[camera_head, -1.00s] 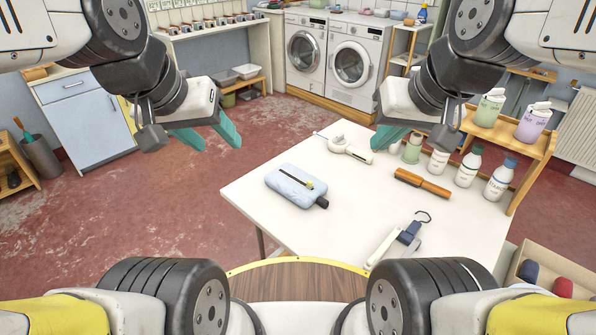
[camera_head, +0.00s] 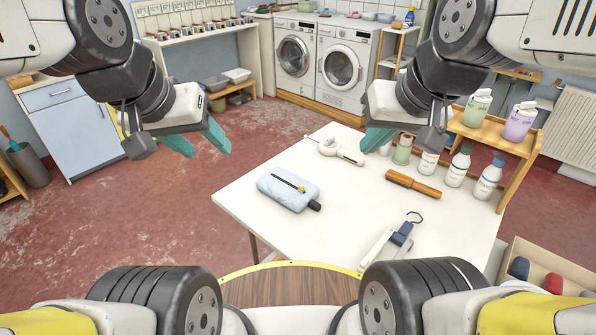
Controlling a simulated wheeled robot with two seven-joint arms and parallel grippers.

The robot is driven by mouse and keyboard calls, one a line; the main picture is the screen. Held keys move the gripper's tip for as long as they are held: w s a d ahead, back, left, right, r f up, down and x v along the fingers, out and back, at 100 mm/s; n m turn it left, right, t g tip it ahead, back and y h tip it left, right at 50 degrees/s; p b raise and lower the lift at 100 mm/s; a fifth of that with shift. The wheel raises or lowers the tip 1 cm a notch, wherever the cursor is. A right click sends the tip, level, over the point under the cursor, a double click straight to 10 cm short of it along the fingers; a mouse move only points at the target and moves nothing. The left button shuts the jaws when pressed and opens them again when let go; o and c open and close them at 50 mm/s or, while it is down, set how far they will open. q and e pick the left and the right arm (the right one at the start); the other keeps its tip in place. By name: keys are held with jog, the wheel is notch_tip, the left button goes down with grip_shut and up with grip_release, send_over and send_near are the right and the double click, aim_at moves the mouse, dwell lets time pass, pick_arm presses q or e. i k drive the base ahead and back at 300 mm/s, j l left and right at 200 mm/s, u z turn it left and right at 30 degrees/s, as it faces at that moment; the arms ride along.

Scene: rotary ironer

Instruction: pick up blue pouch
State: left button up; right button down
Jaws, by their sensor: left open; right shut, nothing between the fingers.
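The light blue pouch (camera_head: 288,190) lies flat on the left part of the white table (camera_head: 330,245). It has a dark zip with a yellowish pull and a black tab at its right end. My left gripper (camera_head: 204,143) is open and empty, above the floor to the upper left of the pouch. My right gripper (camera_head: 376,139) is shut and empty, over the back of the table, up and to the right of the pouch. Neither gripper touches the pouch, which is in full view.
On the table are a white handled tool (camera_head: 335,149), an orange-brown roller (camera_head: 413,184), a hook scale (camera_head: 398,240) and several bottles (camera_head: 457,166). A wooden shelf with two jugs (camera_head: 519,122) stands at the right. The table's middle is clear. Washing machines (camera_head: 338,66) stand far back.

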aim_at(279, 184)
jog(key=i+j+z, duration=0.2)
jog(key=j+z, duration=0.75)
jog(key=j, duration=0.25)
jog(key=j+z, duration=0.5)
jog(key=j, duration=0.15)
jog(key=i, duration=0.35)
